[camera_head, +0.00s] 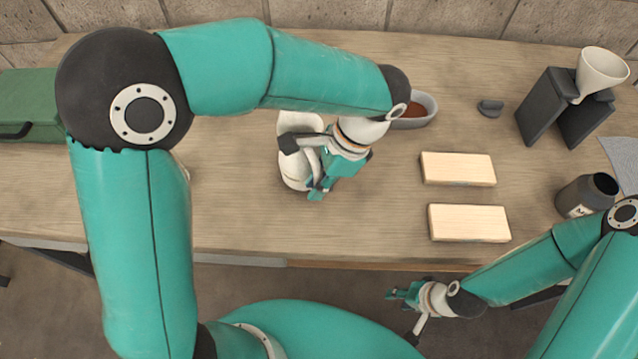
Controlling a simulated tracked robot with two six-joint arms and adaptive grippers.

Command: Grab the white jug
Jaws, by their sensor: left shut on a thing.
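The white jug (290,122) stands on the wooden table, left of the middle of the view. My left gripper (312,190) reaches down at its right side and is shut on it. The gripper and wrist cover part of the jug, so the exact grip is hidden. My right gripper (390,294) is low in the view, in front of the table's front edge and away from the jug.
Two pale wooden blocks (458,169) (469,223) lie right of the jug. A grey bowl with brown contents (428,112) sits behind my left wrist. A funnel (601,72) on a dark stand (543,105), a dark bottle (580,196) and a green case (30,95) flank the table.

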